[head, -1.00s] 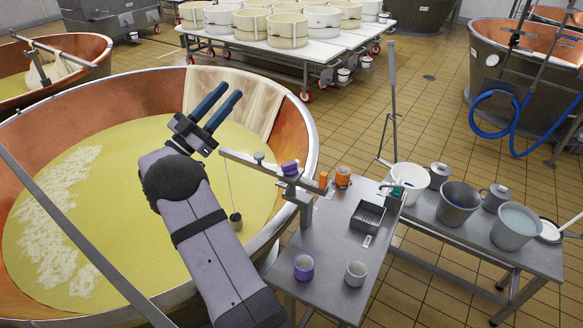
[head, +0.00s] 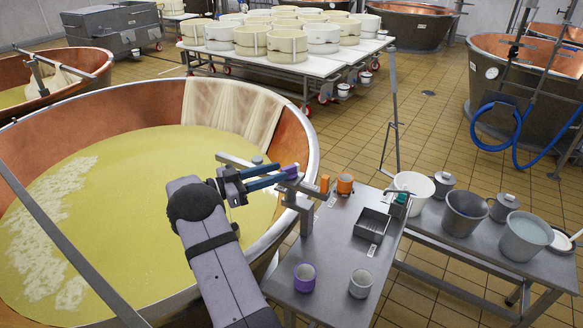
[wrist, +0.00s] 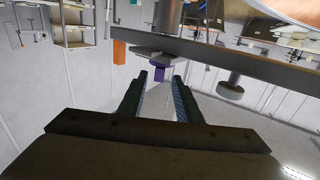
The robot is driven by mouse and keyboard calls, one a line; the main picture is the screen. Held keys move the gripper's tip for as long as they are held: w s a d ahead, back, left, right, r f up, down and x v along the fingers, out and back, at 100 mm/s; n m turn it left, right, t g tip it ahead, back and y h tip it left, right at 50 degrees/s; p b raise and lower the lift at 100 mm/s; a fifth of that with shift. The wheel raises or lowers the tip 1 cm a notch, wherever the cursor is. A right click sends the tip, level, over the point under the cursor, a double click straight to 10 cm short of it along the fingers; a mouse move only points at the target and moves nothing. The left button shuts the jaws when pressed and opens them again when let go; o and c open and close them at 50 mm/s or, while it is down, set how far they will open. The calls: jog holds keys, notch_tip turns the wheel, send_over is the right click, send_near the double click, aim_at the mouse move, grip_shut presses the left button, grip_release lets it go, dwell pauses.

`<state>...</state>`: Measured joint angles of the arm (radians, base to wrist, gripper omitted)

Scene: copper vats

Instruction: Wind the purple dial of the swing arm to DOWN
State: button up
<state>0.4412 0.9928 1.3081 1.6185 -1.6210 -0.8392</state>
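The purple dial (head: 291,173) sits on the swing arm (head: 234,159), at the head of its post beside the vat rim. In the wrist view the purple dial (wrist: 159,75) shows at the fingertips, in the gap between them, under the grey bar of the swing arm (wrist: 215,57). My gripper (head: 288,175) reaches to the dial from the left, over the vat. Its blue fingers (wrist: 160,82) are apart, with space showing on both sides of the dial. The fingers partly hide the dial in the head view. No DOWN marking is readable.
An orange block (head: 324,184) and orange cup (head: 345,184) stand right of the post. The steel table (head: 330,250) also bears a purple cup (head: 304,277), a grey cup (head: 360,283) and a dark tray (head: 372,223). The copper vat (head: 130,140) lies left, below my arm.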

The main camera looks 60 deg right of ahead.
aim_at(292, 166)
jog(key=shift+p+x, duration=1)
jog(key=shift+x, duration=2)
